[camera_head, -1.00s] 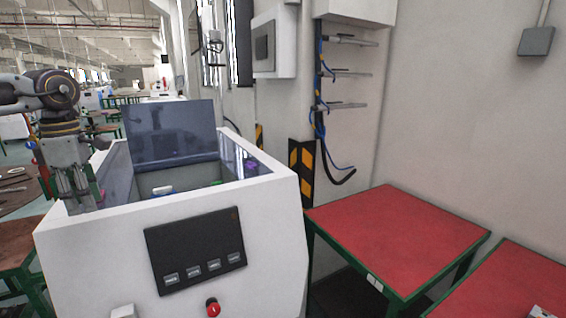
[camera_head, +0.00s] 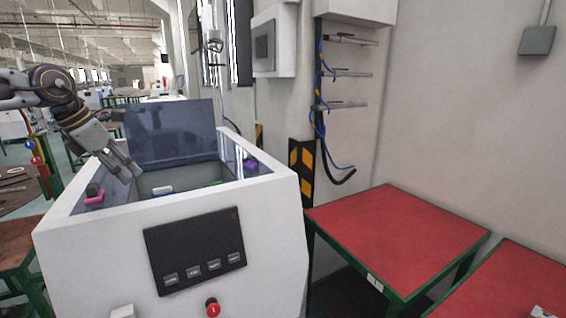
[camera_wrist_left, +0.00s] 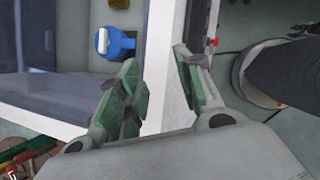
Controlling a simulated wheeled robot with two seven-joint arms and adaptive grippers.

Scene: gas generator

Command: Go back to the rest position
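The gas generator (camera_head: 270,215) is a white box with a dark control panel (camera_head: 195,250) and its dark lid (camera_head: 170,132) raised. My left gripper (camera_head: 128,172) slants down to the right by the generator's left rim. Its two green-padded fingers (camera_wrist_left: 160,82) are apart with nothing between them in the left wrist view. The white rim (camera_wrist_left: 166,60) passes behind the gap, and a blue-and-white part (camera_wrist_left: 116,42) shows inside the box. I cannot tell how high the fingers are above the rim. My right gripper is not in view.
Red-topped tables (camera_head: 400,235) stand at the right, clear in the visible middle. A wall with racks and hoses (camera_head: 345,105) stands behind.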

